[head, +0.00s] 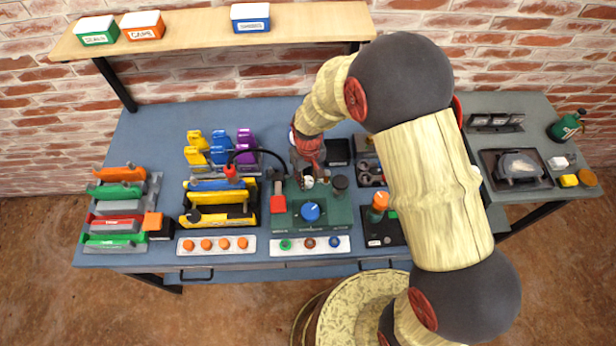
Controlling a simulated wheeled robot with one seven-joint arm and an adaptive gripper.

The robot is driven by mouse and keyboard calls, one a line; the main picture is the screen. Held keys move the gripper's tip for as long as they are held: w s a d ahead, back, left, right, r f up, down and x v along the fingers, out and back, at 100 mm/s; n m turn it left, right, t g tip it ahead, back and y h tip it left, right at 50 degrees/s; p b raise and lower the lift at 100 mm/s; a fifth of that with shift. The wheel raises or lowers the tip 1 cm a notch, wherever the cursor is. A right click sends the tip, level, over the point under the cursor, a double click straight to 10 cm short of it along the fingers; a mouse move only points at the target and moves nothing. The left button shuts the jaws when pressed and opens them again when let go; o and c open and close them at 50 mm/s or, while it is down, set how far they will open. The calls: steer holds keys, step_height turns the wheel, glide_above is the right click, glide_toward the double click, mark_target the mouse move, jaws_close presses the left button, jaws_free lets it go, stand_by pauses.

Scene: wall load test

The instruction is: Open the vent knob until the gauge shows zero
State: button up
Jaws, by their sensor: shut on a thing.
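A green unit (328,222) stands on the blue bench. It carries a blue knob (310,212) in front, a red lever or block (278,204) at left and a black round part (340,183) at right. My gripper (307,181) points down at the back middle of this unit, behind the blue knob. It is shut on a small part there, which seems to be the vent knob; the fingers mostly hide it. I cannot make out a gauge reading.
A black hose runs from a red-capped fitting (231,171) towards the unit. Yellow, blue and purple holders (220,147) stand behind left, and a yellow-black case (220,208) in front of them. An orange-topped bottle (378,206) stands right, near my arm. A shelf (200,30) hangs above.

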mark_target(308, 180)
steer(key=shift+n, duration=2)
steer(key=shift+p, duration=0.3)
steer(key=o, duration=1.1)
steer(key=shift+c, duration=0.2)
steer(key=shift+o, duration=0.5)
step_height(308, 180, up, 12)
